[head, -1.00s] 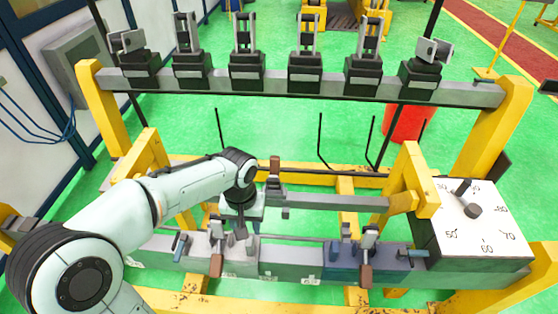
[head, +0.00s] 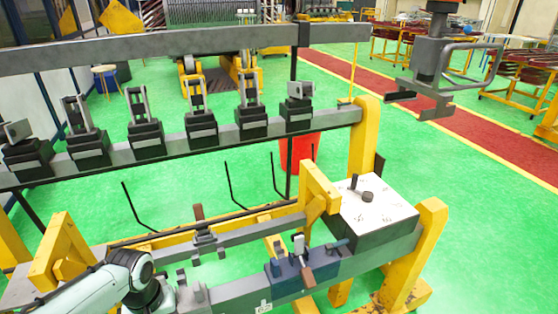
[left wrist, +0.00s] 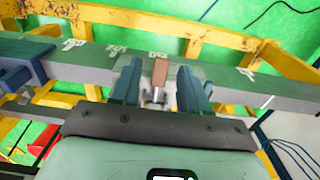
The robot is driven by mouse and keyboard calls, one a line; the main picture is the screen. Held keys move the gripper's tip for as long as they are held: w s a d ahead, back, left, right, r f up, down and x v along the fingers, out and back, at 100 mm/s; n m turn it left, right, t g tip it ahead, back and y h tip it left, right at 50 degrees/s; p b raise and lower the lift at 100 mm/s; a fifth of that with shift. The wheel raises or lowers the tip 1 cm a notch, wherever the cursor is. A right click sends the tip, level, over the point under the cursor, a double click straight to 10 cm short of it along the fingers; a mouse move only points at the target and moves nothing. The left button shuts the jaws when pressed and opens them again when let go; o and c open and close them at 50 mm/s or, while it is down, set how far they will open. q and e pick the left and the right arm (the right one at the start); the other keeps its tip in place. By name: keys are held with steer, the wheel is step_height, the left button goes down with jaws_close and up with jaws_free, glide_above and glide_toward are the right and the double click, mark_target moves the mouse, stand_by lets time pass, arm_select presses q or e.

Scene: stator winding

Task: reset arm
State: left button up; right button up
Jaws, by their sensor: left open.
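My left arm (head: 110,285) comes in at the bottom left of the head view, over the left end of the frame's near beam. The lower edge cuts it off, and its fingertips do not show there. In the left wrist view my left gripper (left wrist: 158,82) is open, with its two dark blue fingers apart. A clamp with a brown handle (left wrist: 159,70) shows between the fingers on the grey beam (left wrist: 225,80). I cannot tell whether the fingers touch it. My right gripper is not in view.
A row of black clamp blocks (head: 146,137) stands on the rear beam. A grey hooked fixture (head: 432,75) is at the upper right.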

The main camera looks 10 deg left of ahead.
arm_select(q)
steer(key=w+d+f+m+h, duration=0.15)
steer(key=d+f, duration=0.25)
steer(key=f, duration=0.6)
steer(key=w+d+f+m+h, duration=0.1)
steer(key=w+d+f, duration=0.1)
steer(key=d+f, duration=0.5)
steer(key=s+d+f, duration=0.4)
steer(key=s+f, duration=0.2)
steer(key=f, duration=0.4)
steer(key=s+d+f+h, duration=0.1)
steer(key=s+d+f, duration=0.2)
steer(key=s+f, duration=0.4)
step_height(320, 180, down, 3)
steer(key=shift+s+d+f+g, duration=0.2)
steer(key=shift+s+d+g, duration=0.05)
steer(key=shift+d+g, duration=0.1)
steer(key=shift+s+a, duration=0.1)
